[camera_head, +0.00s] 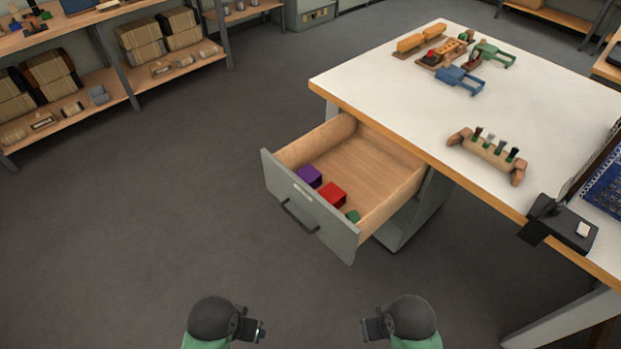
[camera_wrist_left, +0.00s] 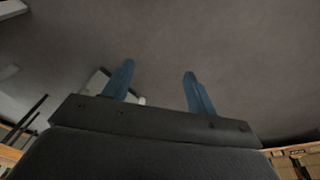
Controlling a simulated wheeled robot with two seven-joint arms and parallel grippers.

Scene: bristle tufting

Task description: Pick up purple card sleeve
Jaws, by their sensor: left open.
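A small purple block-like thing (camera_head: 310,176), likely the purple card sleeve, lies in the open drawer (camera_head: 365,165) near its front panel. A red one (camera_head: 332,194) and a green one (camera_head: 353,216) lie in a row beside it. My left gripper (camera_head: 262,331) is at the bottom of the head view, well in front of the drawer and apart from it. In the left wrist view its two blue fingers (camera_wrist_left: 158,88) are spread with nothing between them. My right gripper (camera_head: 366,330) is at the bottom of the head view, and its fingers are too small to read.
The drawer's grey front (camera_head: 310,215) has a dark handle (camera_head: 298,216). The white table (camera_head: 480,110) above it holds a wooden holder with several brushes (camera_head: 487,152), a blue tool (camera_head: 459,80) and a black device (camera_head: 566,228). Shelves (camera_head: 130,85) stand at left. The floor before the drawer is clear.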

